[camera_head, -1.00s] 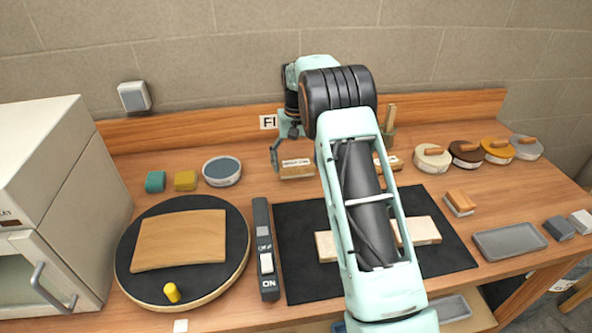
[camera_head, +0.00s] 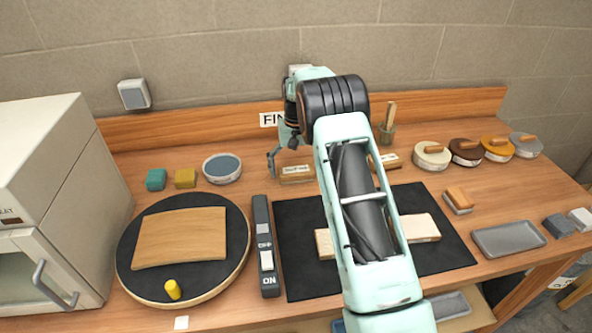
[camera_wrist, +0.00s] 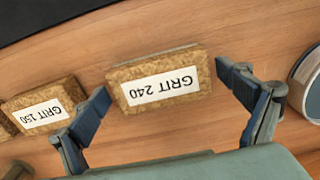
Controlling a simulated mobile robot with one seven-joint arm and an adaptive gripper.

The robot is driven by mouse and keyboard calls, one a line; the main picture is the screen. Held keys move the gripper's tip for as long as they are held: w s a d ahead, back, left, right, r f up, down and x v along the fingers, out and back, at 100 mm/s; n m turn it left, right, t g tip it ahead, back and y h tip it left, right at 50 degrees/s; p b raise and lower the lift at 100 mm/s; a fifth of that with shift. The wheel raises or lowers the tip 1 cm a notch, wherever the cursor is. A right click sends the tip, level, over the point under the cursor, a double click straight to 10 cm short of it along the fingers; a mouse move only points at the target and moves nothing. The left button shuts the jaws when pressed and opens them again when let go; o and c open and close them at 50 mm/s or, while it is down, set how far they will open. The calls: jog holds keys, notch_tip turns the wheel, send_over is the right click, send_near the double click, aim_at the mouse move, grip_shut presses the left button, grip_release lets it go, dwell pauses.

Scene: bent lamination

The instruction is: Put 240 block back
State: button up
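The block labelled GRIT 240 (camera_wrist: 161,82) is a tan, cork-like block with a white label, upside down in the wrist view. In the head view it (camera_head: 297,175) lies on the wooden table in front of the back board. My gripper (camera_wrist: 161,88) is open, with one dark finger on each side of the block and visible gaps to both ends. In the head view my gripper (camera_head: 286,151) is over the block, its left finger showing up and left of it; the other finger is hidden behind my arm.
A GRIT 150 block (camera_wrist: 44,108) lies beside it. A grey-blue bowl (camera_head: 222,169) stands to the left. A black mat (camera_head: 300,281) with a pale wooden piece (camera_head: 421,228), a turntable (camera_head: 136,282) with a curved wooden sheet (camera_head: 180,238), and a switch strip (camera_head: 264,245) lie nearer.

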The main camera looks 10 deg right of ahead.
aim_at(296, 169)
notch_tip(296, 169, up, 12)
jog(key=shift+r, duration=0.2)
dwell(0.5)
